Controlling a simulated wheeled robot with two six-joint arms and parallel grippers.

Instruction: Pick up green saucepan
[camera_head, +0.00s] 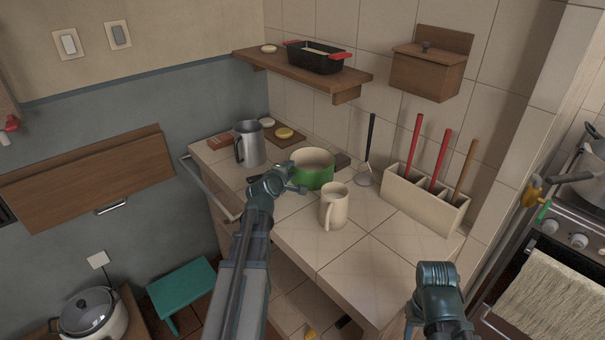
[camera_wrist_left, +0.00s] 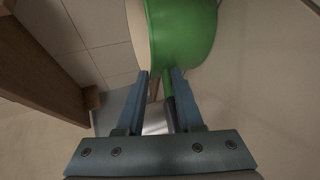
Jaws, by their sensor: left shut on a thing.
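The green saucepan (camera_head: 314,178) is at the back of the tiled counter, with a pale inside. My left gripper (camera_head: 294,187) reaches it from the left. In the left wrist view the saucepan (camera_wrist_left: 183,32) fills the top, and its short green handle (camera_wrist_left: 168,88) runs down between the fingers of my left gripper (camera_wrist_left: 162,78). The gripper is shut on that handle. I cannot tell whether the pan's base touches the counter. Part of my right arm shows at the lower right of the head view, but its fingers do not show.
A cream mug (camera_head: 334,208) stands close in front of the saucepan. A metal pitcher (camera_head: 249,146) is behind left. A white holder (camera_head: 424,204) with long-handled utensils stands right. A shelf (camera_head: 290,67) with a black pan (camera_head: 316,58) hangs above. The counter's front (camera_head: 355,262) is clear.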

